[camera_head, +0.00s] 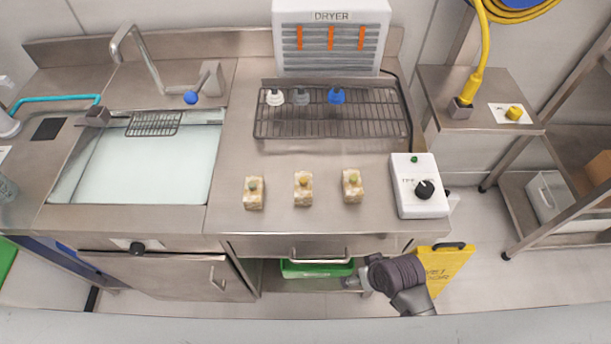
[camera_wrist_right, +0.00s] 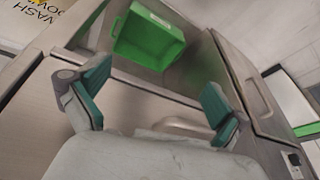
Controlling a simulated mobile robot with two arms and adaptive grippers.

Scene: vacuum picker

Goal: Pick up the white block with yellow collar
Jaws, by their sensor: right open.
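Three cream, mottled blocks stand in a row on the steel counter in the head view: a left block (camera_head: 254,200), a middle block (camera_head: 303,195) and a right block (camera_head: 352,193). The left and right blocks have greenish tops. The middle block has a more yellow-orange top, but its collar is too small to make out surely. My right gripper (camera_head: 357,281) is low in front of the counter, apart from all the blocks. In the right wrist view my right gripper (camera_wrist_right: 155,100) is open and empty, with its teal pads wide apart. My left gripper is out of view.
A wire rack (camera_head: 330,119) with white, grey and blue pieces stands behind the blocks, before the dryer (camera_head: 331,38). A timer box (camera_head: 418,186) stands at right, a sink (camera_head: 140,163) at left.

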